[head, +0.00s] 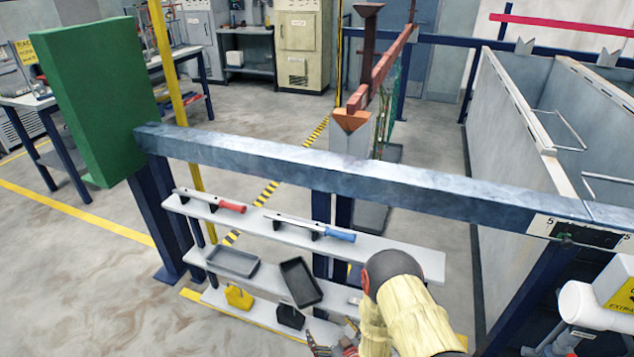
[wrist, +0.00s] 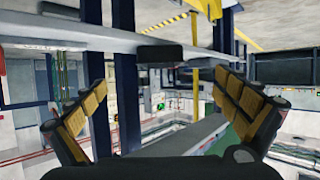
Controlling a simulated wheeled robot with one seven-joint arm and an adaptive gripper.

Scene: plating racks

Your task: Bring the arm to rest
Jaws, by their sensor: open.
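My arm, in a pale yellow cover, reaches in from the bottom of the head view in front of a white shelf rack (head: 425,262). My gripper (head: 333,343) is low beside the rack's lower shelves, partly cut off by the frame's bottom edge. In the wrist view my gripper (wrist: 160,90) has its two padded fingers spread wide apart, with nothing held between them. That view appears upside down, with a shelf (wrist: 60,35) crossing behind the fingers. How far the fingers are from the shelf edges I cannot tell.
The top shelf holds a red-handled tool (head: 225,204) and a blue-handled tool (head: 335,234). Below are a grey tray (head: 232,262), a black tray (head: 300,283) and a yellow item (head: 238,297). A steel beam (head: 300,160) spans above. Open floor (head: 70,260) lies left.

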